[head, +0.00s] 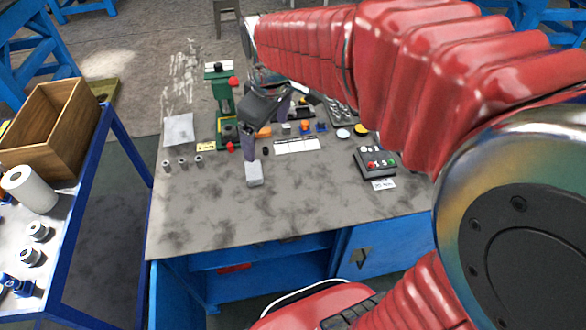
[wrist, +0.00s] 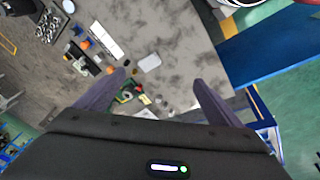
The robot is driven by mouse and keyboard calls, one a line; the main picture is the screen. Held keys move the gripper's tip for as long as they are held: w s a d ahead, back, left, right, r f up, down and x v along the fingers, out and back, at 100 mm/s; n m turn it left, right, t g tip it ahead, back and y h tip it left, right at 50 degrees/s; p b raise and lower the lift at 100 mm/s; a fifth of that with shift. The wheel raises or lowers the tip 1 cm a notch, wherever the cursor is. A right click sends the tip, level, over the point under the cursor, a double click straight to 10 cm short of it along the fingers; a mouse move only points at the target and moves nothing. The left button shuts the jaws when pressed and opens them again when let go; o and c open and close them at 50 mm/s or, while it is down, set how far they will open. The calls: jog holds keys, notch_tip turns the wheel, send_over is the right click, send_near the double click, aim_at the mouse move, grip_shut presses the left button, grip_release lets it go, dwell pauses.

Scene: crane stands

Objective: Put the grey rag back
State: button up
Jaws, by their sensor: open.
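A small light grey folded pad with rounded corners, which looks like the grey rag (head: 254,174), lies on the workbench top left of centre. In the wrist view the rag (wrist: 150,63) shows between the lines of my two fingers, just past their tips. My gripper (head: 266,138) points down above the bench, with its fingers (wrist: 160,76) spread and nothing between them. In the head view one fingertip overlaps the back edge of the rag; I cannot tell whether it touches. A second pale, flat sheet (head: 178,129) lies at the bench's back left; its material is unclear.
A green press (head: 222,95) stands behind my gripper. Small parts, a white card (head: 297,147) and a button box (head: 375,163) lie to the right. Several small metal cylinders (head: 183,162) stand left. A side table holds a wooden box (head: 75,128) and paper roll (head: 30,190). The front of the bench is clear.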

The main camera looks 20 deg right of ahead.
jog(key=s+r+m+t, duration=0.1)
jog(key=s+m, duration=0.6)
jog(key=s, duration=0.9)
jog(key=shift+d+r+t, duration=0.25)
jog(key=shift+r+t, duration=0.05)
jog(key=shift+t, duration=0.5)
jog(key=shift+c, duration=0.7)
